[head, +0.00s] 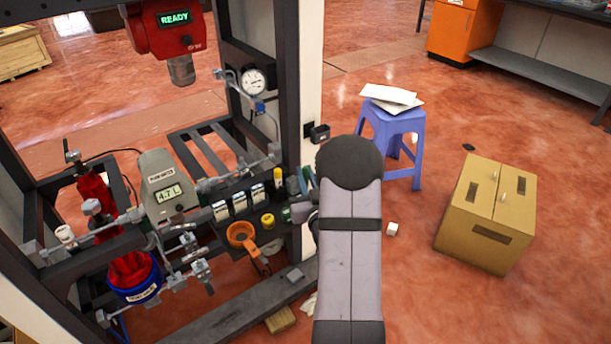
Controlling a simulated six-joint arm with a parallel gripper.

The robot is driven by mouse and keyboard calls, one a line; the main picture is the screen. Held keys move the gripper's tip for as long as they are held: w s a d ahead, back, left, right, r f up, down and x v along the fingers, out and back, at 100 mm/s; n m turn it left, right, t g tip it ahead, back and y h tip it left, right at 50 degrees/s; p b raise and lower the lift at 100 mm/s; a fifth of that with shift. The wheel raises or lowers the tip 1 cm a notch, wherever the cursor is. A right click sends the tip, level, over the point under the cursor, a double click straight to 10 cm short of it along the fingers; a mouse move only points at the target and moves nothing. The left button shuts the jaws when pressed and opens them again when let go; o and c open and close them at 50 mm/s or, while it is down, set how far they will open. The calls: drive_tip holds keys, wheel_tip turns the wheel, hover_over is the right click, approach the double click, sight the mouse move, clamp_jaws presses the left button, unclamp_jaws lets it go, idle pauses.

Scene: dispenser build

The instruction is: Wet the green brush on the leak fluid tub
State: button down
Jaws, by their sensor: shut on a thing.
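My gripper (299,212) shows only as a small grey part left of my arm. Most of it is hidden behind the arm, and its fingertips are hard to make out. It is shut on a small dark green piece, which looks like the green brush (286,215). A small round yellow tub (267,221), which looks like the leak fluid tub, stands on the dark shelf just left of the green piece. Its label is too small to read. I cannot tell whether the brush touches the tub.
Several small white-labelled boxes (239,201) and a yellow bottle (278,180) stand behind. A frame post (304,80) rises behind the shelf. A cardboard box (487,215) and blue stool (394,125) stand right.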

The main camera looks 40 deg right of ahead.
drive_tip(key=shift+f+b, duration=0.4)
drive_tip(key=shift+f, duration=0.1)
idle(0.8)
drive_tip(key=shift+r+p, duration=2.6)
drive_tip(key=shift+r, duration=0.95)
